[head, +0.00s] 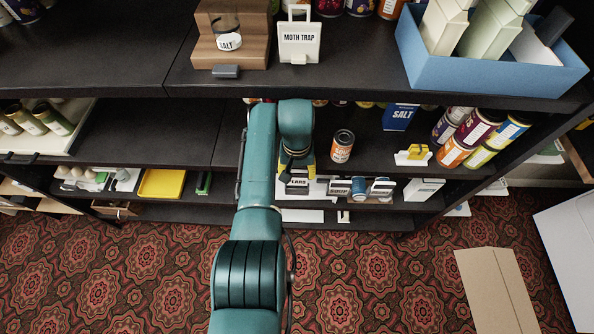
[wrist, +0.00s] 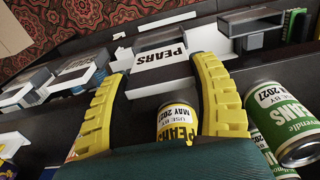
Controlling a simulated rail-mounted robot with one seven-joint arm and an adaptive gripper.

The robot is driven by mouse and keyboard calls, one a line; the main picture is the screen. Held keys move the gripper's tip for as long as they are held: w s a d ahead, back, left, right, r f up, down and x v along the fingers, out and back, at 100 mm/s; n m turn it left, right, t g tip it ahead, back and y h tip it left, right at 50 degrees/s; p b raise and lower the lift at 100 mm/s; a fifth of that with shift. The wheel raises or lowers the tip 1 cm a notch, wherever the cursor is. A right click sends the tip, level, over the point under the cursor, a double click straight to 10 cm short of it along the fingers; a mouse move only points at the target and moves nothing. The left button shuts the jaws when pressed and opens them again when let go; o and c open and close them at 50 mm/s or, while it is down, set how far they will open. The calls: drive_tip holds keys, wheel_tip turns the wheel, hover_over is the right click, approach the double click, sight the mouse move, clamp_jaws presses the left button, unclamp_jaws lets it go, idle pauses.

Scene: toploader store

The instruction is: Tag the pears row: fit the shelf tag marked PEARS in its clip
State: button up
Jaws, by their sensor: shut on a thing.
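The white tag marked PEARS (wrist: 160,70) is between the yellow fingertips of my gripper (wrist: 166,64), which is shut on it; the lettering is upside down in the wrist view. In the head view my gripper (head: 297,172) is at the lower shelf front, with the tag (head: 298,182) below it, partly covered. A grey clip-like part (wrist: 158,36) lies just beyond the tag in the wrist view. I cannot tell whether the tag is seated in it. A can labelled PEARS (wrist: 178,112) shows between the fingers.
Green-labelled cans (wrist: 283,120) are close beside the right finger in the wrist view. An orange can (head: 342,147) and a SALT box (head: 400,117) stand on the shelf above.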

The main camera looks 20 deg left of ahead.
sight(297, 184)
drive_tip(key=shift+f, duration=0.15)
drive_tip(key=shift+f+b, duration=0.35)
drive_tip(key=shift+b, duration=0.1)
drive_tip(key=shift+f+b, duration=2.1)
drive_tip(key=shift+f, duration=0.15)
drive_tip(key=o, duration=1.2)
wheel_tip(297, 184, up, 12)
drive_tip(key=shift+r, duration=0.1)
